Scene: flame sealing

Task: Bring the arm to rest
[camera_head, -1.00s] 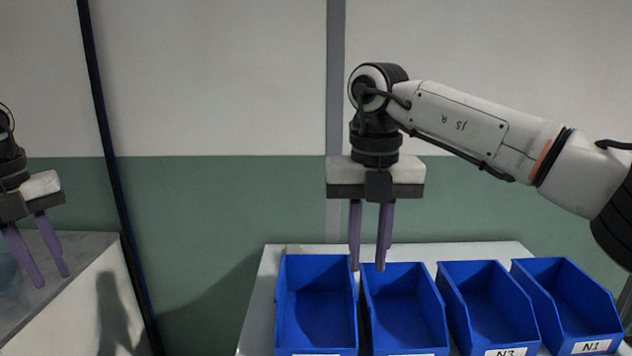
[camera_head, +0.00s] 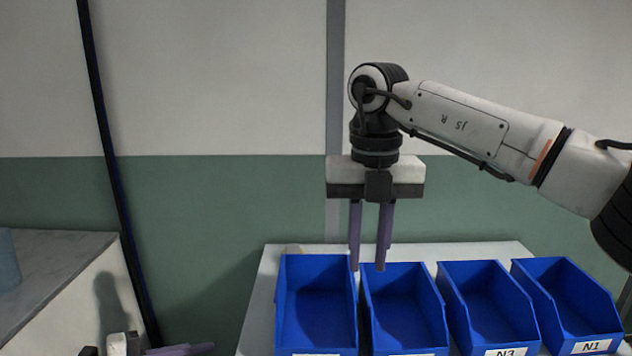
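My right gripper (camera_head: 367,269) points straight down above the blue bins, over the gap between the two leftmost ones. Its two purple fingers are apart with nothing between them. My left gripper (camera_head: 205,349) shows only at the bottom edge, left of the bins, lying nearly sideways with purple fingertips pointing right. Most of it is cut off, so its opening cannot be told.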

